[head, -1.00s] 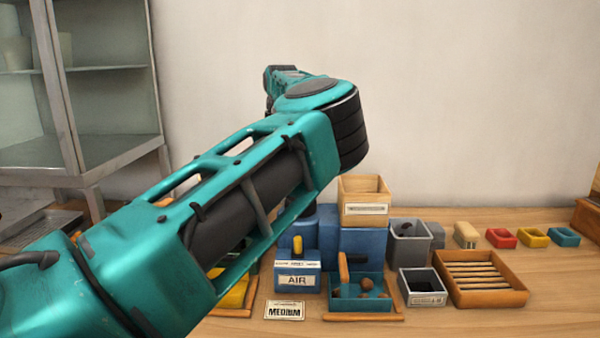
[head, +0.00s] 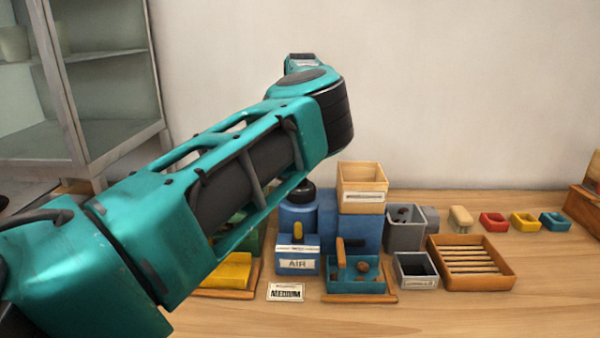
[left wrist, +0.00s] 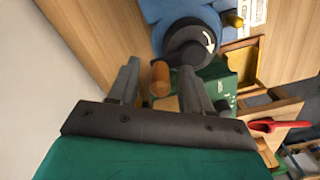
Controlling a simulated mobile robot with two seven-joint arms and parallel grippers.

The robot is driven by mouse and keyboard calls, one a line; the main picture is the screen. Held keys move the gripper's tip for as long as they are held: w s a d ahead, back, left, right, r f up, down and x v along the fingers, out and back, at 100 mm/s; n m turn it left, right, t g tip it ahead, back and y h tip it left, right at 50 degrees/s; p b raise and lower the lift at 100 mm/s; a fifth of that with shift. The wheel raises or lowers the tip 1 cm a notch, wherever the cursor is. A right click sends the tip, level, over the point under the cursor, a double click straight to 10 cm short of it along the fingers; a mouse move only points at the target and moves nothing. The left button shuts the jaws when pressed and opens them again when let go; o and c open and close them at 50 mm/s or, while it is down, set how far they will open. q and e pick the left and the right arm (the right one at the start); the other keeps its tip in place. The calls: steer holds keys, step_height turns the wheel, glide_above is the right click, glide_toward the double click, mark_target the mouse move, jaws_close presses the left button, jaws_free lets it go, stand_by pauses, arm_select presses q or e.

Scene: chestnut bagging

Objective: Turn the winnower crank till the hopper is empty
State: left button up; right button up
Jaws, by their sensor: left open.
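The winnower has a blue body (head: 358,228) with a pale wooden hopper (head: 362,188) on top. I see no chestnuts in the hopper's visible part. In the left wrist view, a dark crank disc (left wrist: 190,46) with a white curved arrow sits on the blue body. A round wooden knob (left wrist: 160,76), apparently the crank handle, shows between the fingers of my open left gripper (left wrist: 159,70). I cannot tell whether they touch it. In the head view my left arm hides that gripper. A teal tray (head: 335,286) in front holds brown chestnuts. My right gripper is not in view.
A blue AIR box (head: 297,262) and a MEDIUM card (head: 286,292) stand at the front. Grey bins (head: 405,235) (head: 415,271) and a slatted wooden tray (head: 508,284) are on the right. A glass cabinet (head: 100,90) stands at the left. The front right table is clear.

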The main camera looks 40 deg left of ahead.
arm_select(q)
step_height(320, 180, up, 8)
steer(key=p, duration=0.5)
steer(key=shift+f, duration=0.25)
jaws_close()
stand_by(0.3)
stand_by(1.3)
